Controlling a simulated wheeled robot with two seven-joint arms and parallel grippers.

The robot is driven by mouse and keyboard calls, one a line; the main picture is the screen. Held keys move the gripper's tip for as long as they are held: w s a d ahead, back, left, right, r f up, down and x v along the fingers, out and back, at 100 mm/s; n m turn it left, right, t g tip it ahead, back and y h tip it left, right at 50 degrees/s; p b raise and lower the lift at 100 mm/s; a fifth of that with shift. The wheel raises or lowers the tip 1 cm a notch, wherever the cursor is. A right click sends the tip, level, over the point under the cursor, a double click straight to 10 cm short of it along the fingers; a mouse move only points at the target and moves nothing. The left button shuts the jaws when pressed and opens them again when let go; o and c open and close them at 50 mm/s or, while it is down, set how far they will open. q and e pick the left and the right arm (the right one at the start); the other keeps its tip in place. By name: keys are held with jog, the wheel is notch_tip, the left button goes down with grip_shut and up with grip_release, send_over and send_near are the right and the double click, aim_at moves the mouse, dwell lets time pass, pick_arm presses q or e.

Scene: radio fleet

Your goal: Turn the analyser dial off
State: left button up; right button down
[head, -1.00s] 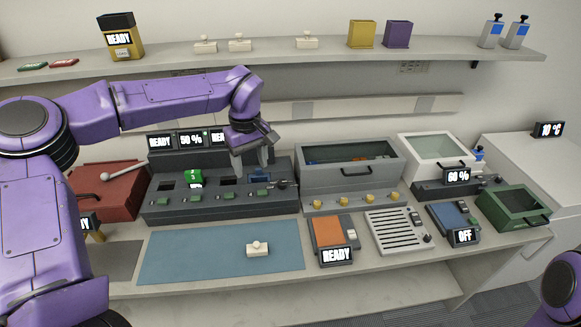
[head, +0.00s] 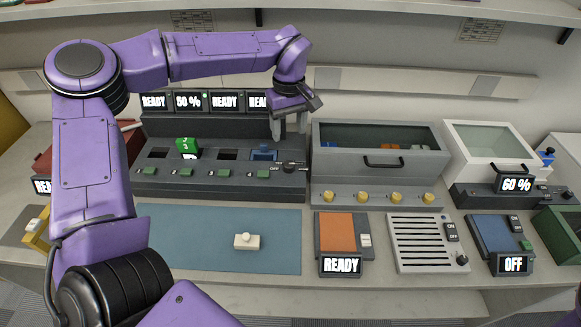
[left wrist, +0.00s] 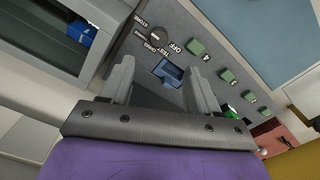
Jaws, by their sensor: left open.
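The analyser is the long dark four-bay unit (head: 220,190) at the back left of the bench. Its black dial (head: 290,167) sits at the right end of its top. In the left wrist view the dial (left wrist: 160,38) is near the top, with OFF, TEST, STORE and another label around it; I cannot tell which one it points to. My left gripper (head: 291,127) is open and empty, behind and above the dial, apart from it. In the left wrist view its fingers (left wrist: 160,76) straddle the blue item (left wrist: 168,72) in the end bay. My right gripper is out of view.
A green item (head: 187,147) stands in another bay. Screens (head: 188,102) rise behind the unit. A grey lidded box (head: 376,160) stands close right of the dial. The blue mat (head: 190,235) in front holds a small white knobbed block (head: 247,241).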

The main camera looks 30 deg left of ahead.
aim_at(289, 163)
pick_arm(q)
notch_tip(289, 163, down, 12)
jog(key=shift+w+f+p, duration=0.1)
jog(key=shift+p, duration=0.4)
jog(key=c, duration=1)
